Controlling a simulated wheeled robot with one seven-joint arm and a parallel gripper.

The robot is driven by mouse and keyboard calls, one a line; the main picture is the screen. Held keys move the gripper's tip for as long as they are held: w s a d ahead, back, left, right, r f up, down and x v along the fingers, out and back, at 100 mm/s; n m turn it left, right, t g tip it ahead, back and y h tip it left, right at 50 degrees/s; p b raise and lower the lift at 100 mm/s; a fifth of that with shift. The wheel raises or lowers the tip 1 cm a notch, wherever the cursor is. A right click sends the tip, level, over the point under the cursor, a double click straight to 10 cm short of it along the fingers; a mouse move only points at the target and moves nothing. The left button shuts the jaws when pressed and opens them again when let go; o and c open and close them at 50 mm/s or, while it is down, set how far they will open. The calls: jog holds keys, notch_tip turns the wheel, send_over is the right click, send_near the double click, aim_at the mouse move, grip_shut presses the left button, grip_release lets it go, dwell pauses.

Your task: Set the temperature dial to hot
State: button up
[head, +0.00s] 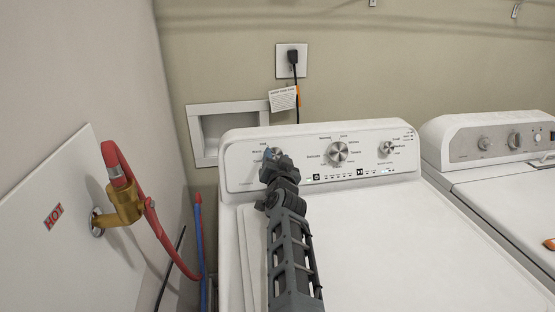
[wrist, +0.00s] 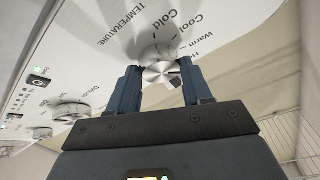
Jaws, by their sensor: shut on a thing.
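The temperature dial (wrist: 157,73) is a small round silver knob on the white washer's control panel (head: 239,165). The wrist view shows the word TEMPERATURE beside it, with Cold, Cool and Warm printed around it and a further label partly cut off. My gripper (wrist: 160,78) has one dark blue finger on each side of the dial and is shut on it. In the head view my gripper (head: 273,156) reaches the panel's leftmost dial and covers most of it. I cannot tell which setting the dial points to.
A larger middle dial (head: 337,151) and a right dial (head: 387,148) sit on the same panel. A second white machine (head: 480,140) stands at the right. A red hose (head: 158,225) and brass valve hang on the left wall. The washer's top is clear around my arm.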

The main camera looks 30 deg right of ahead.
jog(key=shift+a+m+g+h, duration=0.15)
jog(key=shift+m+g+h, duration=0.5)
jog(key=shift+m, duration=1.05)
jog(key=shift+r, duration=0.1)
jog(key=o, duration=1)
jog(key=shift+o, duration=0.2)
jog(key=v, duration=0.7)
jog(key=shift+s+a+b, duration=0.2)
jog(key=shift+s+b, duration=0.05)
jog(key=shift+b, duration=0.15)
